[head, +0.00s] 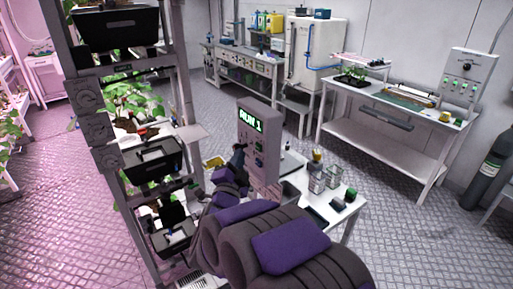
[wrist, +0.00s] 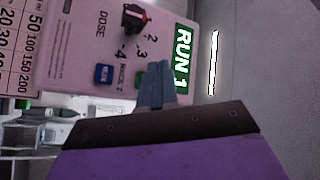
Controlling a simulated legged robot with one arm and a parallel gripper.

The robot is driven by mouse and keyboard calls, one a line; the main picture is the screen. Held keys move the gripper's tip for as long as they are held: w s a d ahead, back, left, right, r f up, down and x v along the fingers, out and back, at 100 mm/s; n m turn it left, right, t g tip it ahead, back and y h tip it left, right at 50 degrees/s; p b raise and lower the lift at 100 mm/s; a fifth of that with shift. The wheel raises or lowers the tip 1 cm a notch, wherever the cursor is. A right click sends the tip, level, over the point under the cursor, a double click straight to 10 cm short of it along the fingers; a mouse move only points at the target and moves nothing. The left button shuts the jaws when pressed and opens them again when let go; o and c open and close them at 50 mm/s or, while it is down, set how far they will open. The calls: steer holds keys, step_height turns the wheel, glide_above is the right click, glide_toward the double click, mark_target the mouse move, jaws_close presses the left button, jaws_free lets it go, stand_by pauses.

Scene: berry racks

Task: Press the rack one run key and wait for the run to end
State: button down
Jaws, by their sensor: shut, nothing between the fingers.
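The grey control box (head: 259,150) stands upright on a white bench, with a lit green display (head: 250,121) reading "RUN 1". In the wrist view its panel (wrist: 75,40) appears turned sideways, with the same display (wrist: 182,58), a black dose dial with a red mark (wrist: 134,18) and a blue key (wrist: 104,74). The small lettering beside the blue key is hard to read. My gripper (head: 240,150) is shut and empty in front of the panel. In the wrist view its fingertips (wrist: 159,66) lie between the blue key and the display. They cover part of the panel; contact cannot be told.
A rack (head: 103,130) with black trays and plants stands close on the left. Small jars (head: 317,180) and dark trays sit on the bench right of the box. Another white table (head: 390,105) and a gas cylinder (head: 487,170) stand farther right. The floor between is clear.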

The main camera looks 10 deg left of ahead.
steer(key=shift+s+a, duration=0.7)
steer(key=shift+s, duration=0.15)
steer(key=s+d+f+n+g+y, duration=0.2)
steer(key=s+d+f+n+g, duration=0.1)
steer(key=s+d+n+g, duration=0.4)
steer(key=s+d+f+n+g+y, duration=0.1)
steer(key=s+d+f+n+g, duration=0.2)
steer(key=d+g, duration=0.5)
steer(key=s+d+f+g+h, duration=0.2)
steer(key=s+d+g, duration=0.1)
steer(key=s+d, duration=0.8)
steer(key=s+d+f+g+h, duration=0.1)
steer(key=s+d+g, duration=0.3)
steer(key=s+d, duration=0.7)
steer(key=s+h, duration=0.1)
steer(key=s, duration=0.7)
steer(key=shift+f+n, duration=0.4)
